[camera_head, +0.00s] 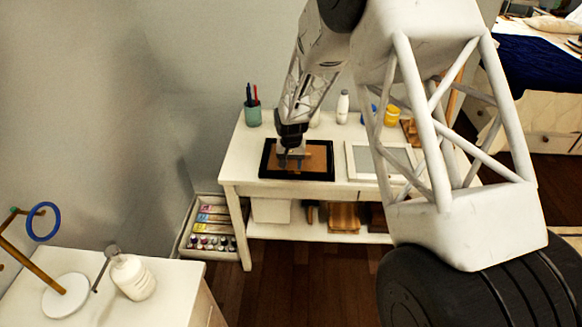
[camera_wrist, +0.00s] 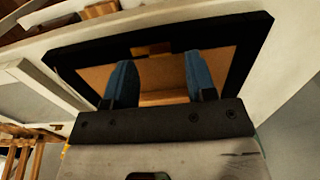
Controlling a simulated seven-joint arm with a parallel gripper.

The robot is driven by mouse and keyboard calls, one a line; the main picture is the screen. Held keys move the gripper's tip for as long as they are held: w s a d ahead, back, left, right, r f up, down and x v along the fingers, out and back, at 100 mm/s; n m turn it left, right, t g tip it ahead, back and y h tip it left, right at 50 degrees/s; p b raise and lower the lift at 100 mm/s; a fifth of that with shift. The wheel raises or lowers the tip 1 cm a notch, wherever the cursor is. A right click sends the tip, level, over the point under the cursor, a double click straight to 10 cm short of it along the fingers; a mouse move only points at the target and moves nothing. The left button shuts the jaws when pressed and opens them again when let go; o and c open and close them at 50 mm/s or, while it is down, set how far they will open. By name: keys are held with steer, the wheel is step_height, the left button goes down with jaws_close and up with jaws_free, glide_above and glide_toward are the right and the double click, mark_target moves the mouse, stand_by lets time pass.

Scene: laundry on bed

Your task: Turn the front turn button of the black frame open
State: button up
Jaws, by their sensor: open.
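The black frame (camera_head: 326,176) lies flat on the white table with its brown backing facing up. In the wrist view the black frame (camera_wrist: 88,55) fills the upper middle, and a small brown turn button (camera_wrist: 151,49) sits at its far edge, the table's front side. My gripper (camera_head: 291,164) points down over the frame's left half. In the wrist view my gripper (camera_wrist: 160,62) is open, its two blue fingers apart with nothing held between them. The button shows just beyond the fingertips, between them. Whether the fingertips touch the backing cannot be told. The button is not clear in the head view.
A white frame (camera_head: 351,160) lies to the right of the black one. A teal pen cup (camera_head: 253,116), a white bottle (camera_head: 342,107) and a yellow jar (camera_head: 392,115) stand along the table's back. An open drawer box of paints (camera_head: 213,228) is at the table's left.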

mark_target(292, 173)
steer(key=shift+r, duration=2.85)
steer(key=s+d+r+t, duration=0.1)
steer(key=s+d+r, duration=0.6)
steer(key=s+r, duration=0.35)
steer(key=s+d+r, duration=0.8)
steer(key=s+r, duration=0.1)
steer(key=r, duration=0.3)
steer(key=s+d+r, duration=0.2)
steer(key=s+d, duration=0.2)
steer(key=s, duration=0.9)
steer(key=s+d+r+t, duration=0.1)
steer(key=s+d, duration=0.3)
steer(key=s, duration=0.9)
steer(key=shift+d+r+t, duration=0.15)
steer(key=shift+r+t, duration=0.15)
steer(key=shift+r, duration=0.35)
